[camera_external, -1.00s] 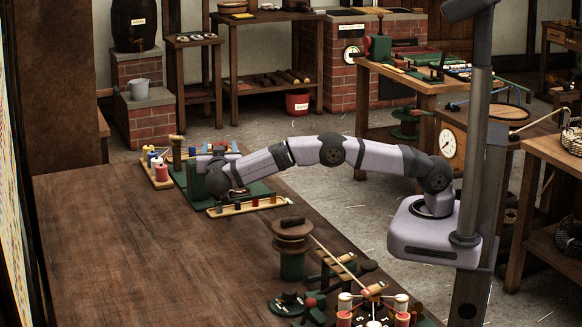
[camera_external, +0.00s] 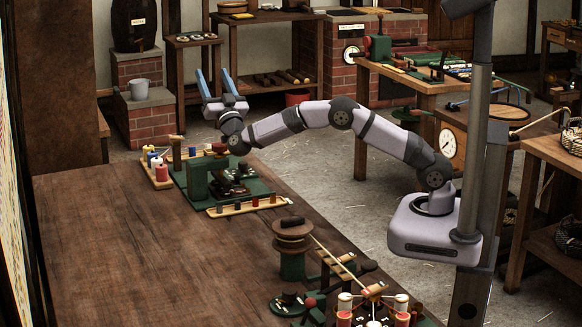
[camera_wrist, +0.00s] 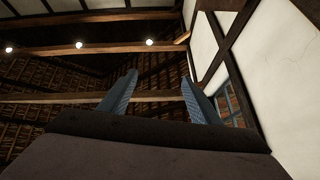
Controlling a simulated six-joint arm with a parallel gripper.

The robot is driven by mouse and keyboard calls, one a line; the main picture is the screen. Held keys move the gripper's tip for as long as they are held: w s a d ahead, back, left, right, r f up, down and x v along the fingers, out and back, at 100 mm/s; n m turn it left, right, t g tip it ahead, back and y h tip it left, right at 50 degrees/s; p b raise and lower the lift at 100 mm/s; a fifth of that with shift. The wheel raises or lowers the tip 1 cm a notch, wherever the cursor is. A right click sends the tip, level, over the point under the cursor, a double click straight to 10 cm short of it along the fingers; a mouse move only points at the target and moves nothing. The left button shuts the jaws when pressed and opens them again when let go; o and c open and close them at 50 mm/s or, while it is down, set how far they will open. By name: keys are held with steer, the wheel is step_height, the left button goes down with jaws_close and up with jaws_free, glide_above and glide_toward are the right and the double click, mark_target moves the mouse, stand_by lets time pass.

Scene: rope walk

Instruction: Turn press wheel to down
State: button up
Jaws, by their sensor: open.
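A green press-like device (camera_external: 195,180) stands on the far part of the long wooden table in the external view. It has a green base, an upright block and dark round parts (camera_external: 236,174) on its right side. I cannot tell which part is the press wheel, nor its setting. My gripper (camera_external: 213,72) is raised above and behind the device, pointing up and away from it. Its two blue fingers are spread apart with nothing between them. The wrist view shows the same fingers (camera_wrist: 159,80) against the ceiling; the device is not in that view.
A tray of coloured spools (camera_external: 156,168) lies left of the device, and a narrow tray with small pieces (camera_external: 247,204) lies in front. A green stand with a round top (camera_external: 292,250) and a spool rack are nearer. The left of the table (camera_external: 120,250) is bare.

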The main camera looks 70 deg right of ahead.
steer(key=r+n+t+y, duration=0.1)
steer(key=n+t+y, duration=0.2)
steer(key=n+g+y+p, duration=0.1)
steer(key=n+g+y, duration=0.4)
steer(key=n+y, duration=1.2)
glide_toward(208, 157)
steer(key=w+d+r+m+y, duration=0.1)
steer(key=w+r+m+y, duration=0.15)
steer(key=m+y, duration=0.25)
steer(key=shift+d+p+x, duration=0.1)
steer(key=shift+p+x, duration=0.45)
steer(key=shift+x, duration=1.45)
steer(key=shift+d+p+x, duration=0.15)
steer(key=shift+p+x, duration=0.35)
steer(key=shift+x, duration=1.45)
steer(key=shift+w+f, duration=0.15)
steer(key=shift+f, duration=0.05)
steer(key=c, duration=1.1)
